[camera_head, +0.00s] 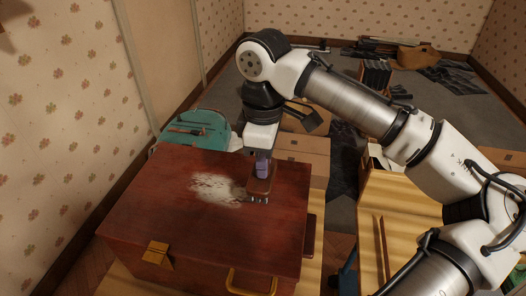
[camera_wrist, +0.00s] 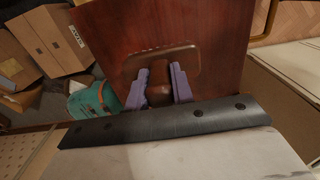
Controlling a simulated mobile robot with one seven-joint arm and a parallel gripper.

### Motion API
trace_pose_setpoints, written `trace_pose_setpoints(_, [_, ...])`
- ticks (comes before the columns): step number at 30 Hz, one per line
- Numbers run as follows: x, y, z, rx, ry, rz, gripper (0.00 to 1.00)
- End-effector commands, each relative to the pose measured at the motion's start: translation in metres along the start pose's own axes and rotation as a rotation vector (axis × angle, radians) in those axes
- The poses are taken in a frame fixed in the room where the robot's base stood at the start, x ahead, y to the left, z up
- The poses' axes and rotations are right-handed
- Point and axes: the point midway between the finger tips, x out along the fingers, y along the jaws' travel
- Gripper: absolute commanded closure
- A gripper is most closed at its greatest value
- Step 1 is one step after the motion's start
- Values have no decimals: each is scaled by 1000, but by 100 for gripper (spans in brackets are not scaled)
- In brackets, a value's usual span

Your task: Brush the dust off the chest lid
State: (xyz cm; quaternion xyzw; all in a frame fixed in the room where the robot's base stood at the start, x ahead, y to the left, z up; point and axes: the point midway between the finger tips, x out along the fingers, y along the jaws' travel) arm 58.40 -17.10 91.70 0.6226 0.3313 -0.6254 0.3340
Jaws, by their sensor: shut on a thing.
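The chest (camera_head: 140,205) is reddish-brown wood with a closed lid, a brass latch and a brass handle at its front. A pale patch of dust (camera_head: 217,188) lies near the middle of the lid. My gripper (camera_head: 263,166) points down over the lid, just right of the dust. Its purple fingers, seen in the wrist view (camera_wrist: 158,88), are shut on the brown grip of a brush (camera_head: 260,187). The brush head (camera_wrist: 150,57) spreads beyond the fingertips in the wrist view. I cannot tell if its underside touches the lid. The dust is not visible in the wrist view.
A teal backpack (camera_head: 205,127) stands behind the chest, close to the papered wall. Cardboard boxes (camera_head: 302,150) stand behind and to the right. Light wooden furniture (camera_head: 400,203) is at the right. Dark clothes and a brown bag (camera_head: 416,56) lie on the far floor.

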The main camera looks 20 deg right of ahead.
Motion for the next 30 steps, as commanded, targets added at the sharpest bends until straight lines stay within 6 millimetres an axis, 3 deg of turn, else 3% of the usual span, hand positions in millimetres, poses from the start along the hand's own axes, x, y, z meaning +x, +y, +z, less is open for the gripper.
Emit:
trace_pose_setpoints(1, [17, -1, -1, -3, 3, -3, 100])
trace_pose_setpoints(3, [31, -1, -1, -3, 3, -3, 100])
trace_pose_setpoints(6, [21, 0, -23, -8, 0, 0, 100])
trace_pose_setpoints(30, [21, -1, -176, -4, 0, -2, 100])
